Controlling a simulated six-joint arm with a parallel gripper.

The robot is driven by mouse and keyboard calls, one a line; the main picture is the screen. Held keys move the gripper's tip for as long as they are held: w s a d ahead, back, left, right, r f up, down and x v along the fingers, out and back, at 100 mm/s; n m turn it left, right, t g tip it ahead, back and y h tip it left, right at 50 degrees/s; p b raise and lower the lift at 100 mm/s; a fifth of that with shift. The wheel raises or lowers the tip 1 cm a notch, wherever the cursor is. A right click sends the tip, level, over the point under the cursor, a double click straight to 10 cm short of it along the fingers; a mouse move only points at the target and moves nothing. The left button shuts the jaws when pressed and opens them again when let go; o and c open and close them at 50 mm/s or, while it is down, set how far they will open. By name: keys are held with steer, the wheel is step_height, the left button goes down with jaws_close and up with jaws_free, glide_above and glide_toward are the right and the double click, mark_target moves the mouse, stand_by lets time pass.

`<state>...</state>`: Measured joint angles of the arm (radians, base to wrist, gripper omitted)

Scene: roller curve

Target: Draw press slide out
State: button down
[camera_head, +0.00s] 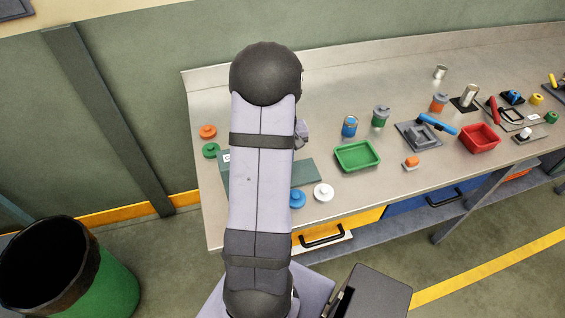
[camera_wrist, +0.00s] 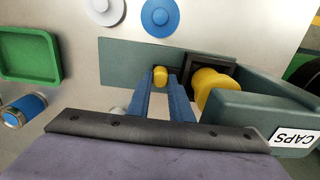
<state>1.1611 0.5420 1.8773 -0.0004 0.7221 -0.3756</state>
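The press is a dark teal fixture (camera_wrist: 240,122) with a white CAPS label, at the right in the wrist view. A thick yellow cylinder (camera_wrist: 212,88) lies by a dark square frame (camera_wrist: 190,62) on it. A flat teal plate (camera_wrist: 122,62) reaches left from the press; its right part shows in the head view (camera_head: 304,173). A small yellow knob (camera_wrist: 160,74) stands over this plate. My gripper (camera_wrist: 160,84) has its two blue fingertips on either side of the knob; whether they touch it I cannot tell. In the head view my arm hides the gripper and most of the press.
A blue disc (camera_wrist: 160,16) and a white disc (camera_wrist: 104,8) lie close to the plate. A green tray (camera_wrist: 30,56) and a blue-banded can (camera_wrist: 24,110) are at the left. Orange (camera_head: 208,131) and green (camera_head: 210,150) caps lie left of the press. A red bin (camera_head: 479,139) stands farther right.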

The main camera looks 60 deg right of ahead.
steer(key=s+d, duration=0.9)
steer(key=shift+s+d+r, duration=0.1)
steer(key=shift+s+d, duration=0.1)
steer(key=shift+d, duration=0.1)
steer(key=c, duration=1.9)
jaws_free()
steer(key=shift+s+d, duration=0.1)
steer(key=shift+o, duration=0.2)
step_height(320, 180, up, 7)
steer(key=b, duration=0.2)
steer(key=shift+r, duration=0.1)
